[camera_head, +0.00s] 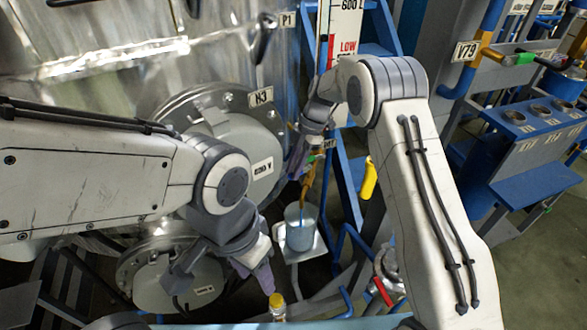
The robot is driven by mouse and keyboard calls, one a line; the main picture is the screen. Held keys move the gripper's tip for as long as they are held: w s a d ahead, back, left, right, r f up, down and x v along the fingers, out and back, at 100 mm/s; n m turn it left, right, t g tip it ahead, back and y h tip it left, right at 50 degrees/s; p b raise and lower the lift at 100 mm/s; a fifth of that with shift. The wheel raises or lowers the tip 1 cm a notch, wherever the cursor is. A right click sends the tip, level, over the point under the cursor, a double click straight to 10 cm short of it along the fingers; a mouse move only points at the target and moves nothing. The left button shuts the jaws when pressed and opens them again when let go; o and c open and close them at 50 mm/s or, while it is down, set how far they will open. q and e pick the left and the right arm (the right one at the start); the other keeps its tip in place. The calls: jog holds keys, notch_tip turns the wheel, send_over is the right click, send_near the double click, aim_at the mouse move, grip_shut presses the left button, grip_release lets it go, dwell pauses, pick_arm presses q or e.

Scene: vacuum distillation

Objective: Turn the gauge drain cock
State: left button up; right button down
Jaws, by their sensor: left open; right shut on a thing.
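The level gauge (331,30) stands upright at the top centre, with a scale and a red LOW mark. Below it is the gauge drain cock (314,158), with a small green part showing beside my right gripper (298,160). My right gripper is shut on the cock, and its fingers and wrist hide most of it.
A large steel vessel (90,60) with round flanged covers (240,140) fills the left. A yellow handle (369,178) is right of the bucket. A yellow-capped bottle (278,306) stands at the bottom centre. Blue framing and a valve tagged V79 (466,51) are at the right.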

jog(key=shift+r, duration=0.1)
dwell(0.3)
jog(key=c, duration=0.8)
grip_release()
jog(key=shift+o, duration=0.2)
jog(key=r, duration=0.2)
jog(key=d+r+b, duration=0.1)
jog(key=r, duration=0.1)
jog(key=shift+s+r+b, duration=0.2)
jog(key=shift+r+b, duration=0.05)
jog(key=shift+b, duration=0.05)
jog(key=s+d+r+b, duration=0.2)
jog(key=s+d+r, duration=0.4)
jog(key=d, duration=0.2)
jog(key=shift+d+r, duration=0.2)
jog(key=shift+d, duration=0.2)
